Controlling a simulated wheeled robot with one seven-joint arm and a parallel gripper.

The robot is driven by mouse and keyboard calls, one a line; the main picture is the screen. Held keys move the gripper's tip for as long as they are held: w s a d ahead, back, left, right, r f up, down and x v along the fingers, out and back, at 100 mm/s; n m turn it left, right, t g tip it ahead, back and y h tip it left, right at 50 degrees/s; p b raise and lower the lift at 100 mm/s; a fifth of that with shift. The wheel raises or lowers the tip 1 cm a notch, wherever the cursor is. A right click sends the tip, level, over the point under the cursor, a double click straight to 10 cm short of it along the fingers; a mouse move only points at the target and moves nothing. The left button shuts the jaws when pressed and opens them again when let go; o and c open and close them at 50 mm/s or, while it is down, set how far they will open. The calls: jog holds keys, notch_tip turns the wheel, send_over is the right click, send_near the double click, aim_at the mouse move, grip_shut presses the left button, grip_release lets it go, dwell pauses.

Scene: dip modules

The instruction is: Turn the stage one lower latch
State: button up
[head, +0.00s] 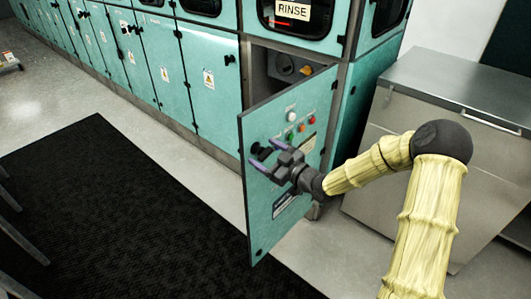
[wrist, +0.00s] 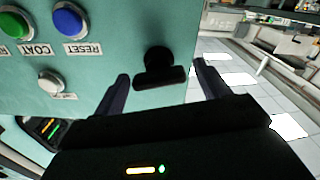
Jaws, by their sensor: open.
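A black latch (wrist: 160,70) with a T-shaped handle sits near the edge of a teal door (wrist: 120,30) in the wrist view. In the head view the door (head: 250,215) stands swung out from the cabinet, and the latch (head: 259,148) is partly behind my fingers. My gripper (head: 267,154) is open in front of the door at the latch's height. In the wrist view the fingers (wrist: 162,72) lie on either side of the latch with gaps, and nothing is held. No "stage one" label is readable.
Buttons, including a blue RESET (wrist: 70,20) and a green COAT (wrist: 14,25), are on the door beside the latch. A grey metal cabinet (head: 400,150) stands at the right. A row of teal cabinets (head: 155,60) runs left. A black mat (head: 120,210) covers open floor.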

jog(key=shift+w+a, duration=0.15)
jog(key=shift+a, duration=0.05)
jog(key=c, duration=1)
jog(key=shift+d+m+p, duration=0.1)
jog(key=shift+m+p, duration=0.55)
jog(key=shift+m, duration=0.85)
jog(key=o, duration=1)
